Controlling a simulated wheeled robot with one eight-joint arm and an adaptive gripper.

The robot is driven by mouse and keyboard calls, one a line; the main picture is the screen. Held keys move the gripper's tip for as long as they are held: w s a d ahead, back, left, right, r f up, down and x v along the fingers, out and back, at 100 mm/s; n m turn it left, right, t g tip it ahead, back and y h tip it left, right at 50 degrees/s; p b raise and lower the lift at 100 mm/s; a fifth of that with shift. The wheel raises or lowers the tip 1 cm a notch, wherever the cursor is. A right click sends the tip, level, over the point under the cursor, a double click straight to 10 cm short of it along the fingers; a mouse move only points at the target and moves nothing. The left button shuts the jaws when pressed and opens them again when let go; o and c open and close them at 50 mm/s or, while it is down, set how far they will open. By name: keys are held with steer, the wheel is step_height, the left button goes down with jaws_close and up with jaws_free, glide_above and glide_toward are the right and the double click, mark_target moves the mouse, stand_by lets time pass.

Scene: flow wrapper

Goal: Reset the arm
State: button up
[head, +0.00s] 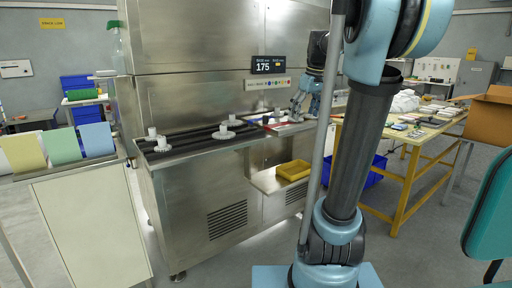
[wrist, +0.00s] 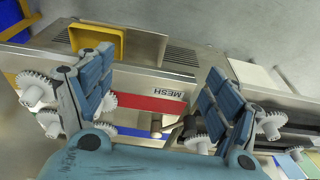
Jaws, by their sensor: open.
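My gripper (head: 298,112) hangs over the right part of the flow wrapper's steel bed, seen past my arm in the head view. In the wrist view my gripper (wrist: 160,68) is open. Its two blue-padded fingers stand wide apart, with nothing held between them. A red strip (wrist: 145,103) marked MESH lies below, between the fingers in the picture. White toothed wheels show beside both fingers, and I cannot tell whether they belong to the gripper. My arm hides part of the bed in the head view.
The flow wrapper (head: 200,85) has white posts on discs (head: 225,130) along its dark infeed rails. A yellow tray (head: 293,170) sits on its lower shelf and shows in the wrist view (wrist: 97,40). A cluttered wooden table (head: 420,135) and a cardboard box (head: 490,112) stand right.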

steer(key=s+f+m+h, duration=0.1)
steer(key=s+f+m, duration=0.5)
steer(key=s+f, duration=2.1)
steer(key=shift+s+a+m+h, duration=0.15)
steer(key=shift+a+m+h, duration=0.15)
steer(key=shift+m, duration=0.1)
steer(key=shift+w+f, duration=0.15)
steer(key=shift+w, duration=0.35)
